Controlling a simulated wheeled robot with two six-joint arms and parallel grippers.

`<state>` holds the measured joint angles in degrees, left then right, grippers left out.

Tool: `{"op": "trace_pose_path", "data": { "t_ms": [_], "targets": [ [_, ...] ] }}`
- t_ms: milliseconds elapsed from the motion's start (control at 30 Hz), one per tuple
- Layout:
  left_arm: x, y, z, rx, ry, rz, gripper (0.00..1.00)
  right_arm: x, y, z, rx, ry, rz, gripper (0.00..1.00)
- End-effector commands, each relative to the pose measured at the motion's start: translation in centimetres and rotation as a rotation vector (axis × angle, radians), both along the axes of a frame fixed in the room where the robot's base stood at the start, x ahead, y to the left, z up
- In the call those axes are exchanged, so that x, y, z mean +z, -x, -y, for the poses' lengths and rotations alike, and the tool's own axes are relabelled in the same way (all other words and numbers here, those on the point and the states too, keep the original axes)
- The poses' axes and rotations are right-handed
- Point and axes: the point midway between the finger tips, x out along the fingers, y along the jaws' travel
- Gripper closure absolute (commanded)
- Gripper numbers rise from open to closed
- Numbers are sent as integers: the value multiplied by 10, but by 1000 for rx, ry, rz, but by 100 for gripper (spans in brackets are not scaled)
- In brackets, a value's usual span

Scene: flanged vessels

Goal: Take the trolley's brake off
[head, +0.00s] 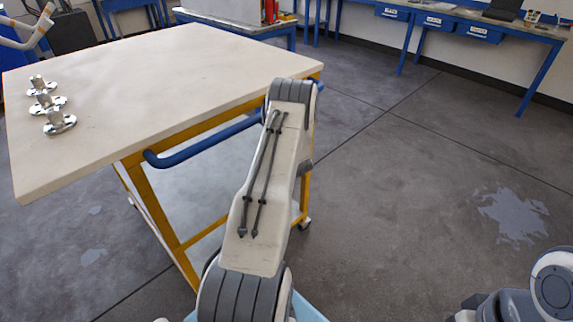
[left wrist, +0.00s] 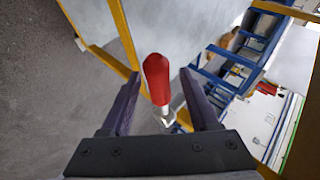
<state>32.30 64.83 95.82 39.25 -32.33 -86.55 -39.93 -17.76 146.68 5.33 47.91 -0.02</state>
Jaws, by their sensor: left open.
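The trolley (head: 170,70) has a pale top, a yellow frame and a blue push handle (head: 205,142). In the left wrist view, a red-gripped lever (left wrist: 157,78) on a metal shank appears between the fingers of my left gripper (left wrist: 160,84). I take it to be the brake lever. The fingers are open, with a visible gap on both sides of the red grip. In the head view my left arm reaches to the trolley's near right corner, and the gripper and the lever are hidden. My right gripper is not in view.
Several metal flanged vessels (head: 60,123) stand at the top's left edge. A yellow frame bar (left wrist: 118,30) passes close by in the left wrist view. A blue-legged workbench (head: 470,28) stands at the back right. The floor to the right is clear.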

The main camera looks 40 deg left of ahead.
Motion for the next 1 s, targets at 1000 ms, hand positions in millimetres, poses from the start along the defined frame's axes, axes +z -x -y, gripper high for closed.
{"op": "trace_pose_path", "data": {
  "t_ms": [1000],
  "targets": [
    [51,30,50,0,0,0,38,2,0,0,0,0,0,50]
  ]
}}
